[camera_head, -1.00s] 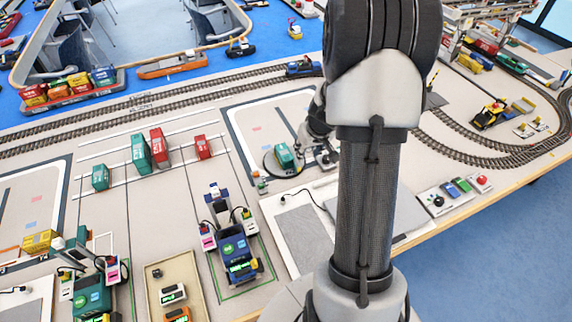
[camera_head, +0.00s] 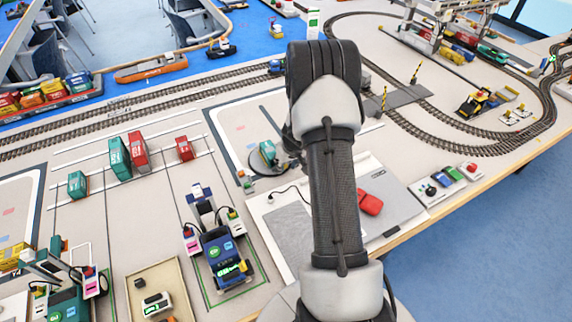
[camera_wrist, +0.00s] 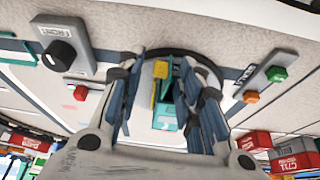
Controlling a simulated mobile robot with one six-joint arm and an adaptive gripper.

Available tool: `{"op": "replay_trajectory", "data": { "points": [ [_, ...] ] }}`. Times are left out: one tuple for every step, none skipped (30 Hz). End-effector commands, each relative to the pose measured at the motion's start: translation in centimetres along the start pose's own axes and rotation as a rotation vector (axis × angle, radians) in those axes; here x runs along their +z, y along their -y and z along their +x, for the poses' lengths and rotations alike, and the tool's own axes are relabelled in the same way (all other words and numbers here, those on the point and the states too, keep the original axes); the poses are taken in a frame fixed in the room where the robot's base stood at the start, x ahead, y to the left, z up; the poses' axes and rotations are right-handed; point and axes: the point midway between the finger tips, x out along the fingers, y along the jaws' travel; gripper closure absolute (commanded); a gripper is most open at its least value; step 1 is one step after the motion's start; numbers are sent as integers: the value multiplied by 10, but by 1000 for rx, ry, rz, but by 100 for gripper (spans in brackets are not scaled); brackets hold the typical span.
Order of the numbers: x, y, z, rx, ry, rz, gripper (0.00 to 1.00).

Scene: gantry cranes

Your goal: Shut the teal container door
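A teal container (camera_head: 268,153) stands on a round dark turntable (camera_head: 272,170) in a marked white bay in the head view. In the wrist view, the teal container (camera_wrist: 165,116) lies between the fingers of my gripper (camera_wrist: 166,100). A yellow part (camera_wrist: 160,70) and a dark gap show at its far end. I cannot tell the door apart from the body clearly. My gripper's fingers are spread wide, with room on both sides of the container. I cannot tell if one touches it. In the head view my arm mostly hides the gripper, just right of the container.
A panel with a black knob (camera_wrist: 62,54) stands left of the turntable in the wrist view; one with green and orange buttons (camera_wrist: 265,80) stands right. Other teal and red containers (camera_head: 138,150) stand to the left. A red item (camera_head: 369,203) lies on a grey plate at right.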

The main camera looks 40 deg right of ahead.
Motion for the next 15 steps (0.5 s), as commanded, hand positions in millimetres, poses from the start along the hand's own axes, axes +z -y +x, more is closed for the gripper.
{"op": "replay_trajectory", "data": {
  "points": [
    [0, 0, 1, 0, 0, 0, 67],
    [0, 0, 1, 0, 0, 0, 67],
    [0, 0, 1, 0, 0, 0, 67],
    [0, 0, 1, 0, 0, 0, 67],
    [0, 0, 1, 0, 0, 0, 67],
    [0, 0, 1, 0, 0, 0, 67],
    [0, 0, 1, 0, 0, 0, 67],
    [0, 0, 1, 0, 0, 0, 68],
    [0, 0, 0, 0, 0, 0, 71],
    [0, 0, 0, 0, 0, 0, 73],
    [0, 0, 0, 0, 0, 0, 75],
    [0, 0, 0, 0, 0, 0, 77],
    [0, 0, 0, 0, 0, 0, 79],
    [0, 0, 0, 0, 0, 0, 81],
    [0, 0, 0, 0, 0, 0, 84]
  ]
}}
